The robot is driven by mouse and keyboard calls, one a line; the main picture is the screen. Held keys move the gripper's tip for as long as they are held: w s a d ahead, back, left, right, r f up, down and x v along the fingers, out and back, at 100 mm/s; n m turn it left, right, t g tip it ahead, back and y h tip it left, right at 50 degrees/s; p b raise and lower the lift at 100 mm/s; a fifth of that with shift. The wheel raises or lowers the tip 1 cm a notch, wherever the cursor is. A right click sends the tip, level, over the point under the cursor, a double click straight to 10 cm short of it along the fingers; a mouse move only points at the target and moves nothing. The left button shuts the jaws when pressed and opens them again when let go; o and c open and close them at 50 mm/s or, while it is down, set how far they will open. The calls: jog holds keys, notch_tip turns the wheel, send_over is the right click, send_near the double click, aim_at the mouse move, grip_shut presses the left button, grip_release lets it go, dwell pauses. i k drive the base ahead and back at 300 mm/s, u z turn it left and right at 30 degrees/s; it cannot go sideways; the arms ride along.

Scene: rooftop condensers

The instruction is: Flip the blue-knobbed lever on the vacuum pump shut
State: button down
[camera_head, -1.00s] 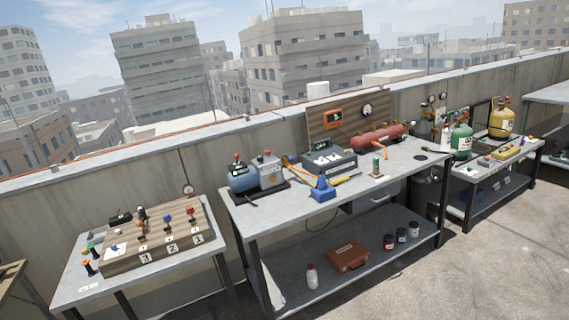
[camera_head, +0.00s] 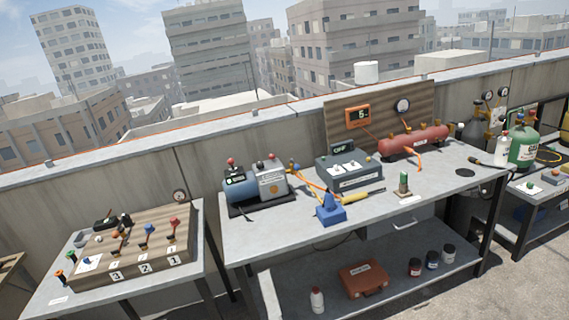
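The vacuum pump (camera_head: 240,190) appears to be the blue cylinder joined to a grey box (camera_head: 271,183), on a dark base at the left end of the middle bench. Small reddish knobs show on top of it. A small fitting with blue and orange parts (camera_head: 294,167) is just right of the grey box. A separate blue-knobbed lever (camera_head: 149,230) stands on the wooden panel (camera_head: 150,265) of the left bench. My gripper is not in view.
The middle bench (camera_head: 240,235) also holds a blue block with a cone (camera_head: 331,210), a grey meter box (camera_head: 348,170), a yellow-handled tool (camera_head: 362,197) and a red tank (camera_head: 414,140). A low parapet wall (camera_head: 90,225) runs behind. Open floor (camera_head: 535,285) shows at lower right.

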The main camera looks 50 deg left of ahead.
aim_at(296, 166)
jog(key=u, duration=0.5)
jog(key=i, duration=1.15)
jog(key=u, duration=1.05)
jog(key=i, duration=0.4)
jog(key=u, duration=0.25)
jog(key=k, duration=0.9)
jog(key=u, duration=0.15)
jog(key=i, duration=0.9)
jog(key=z, duration=0.1)
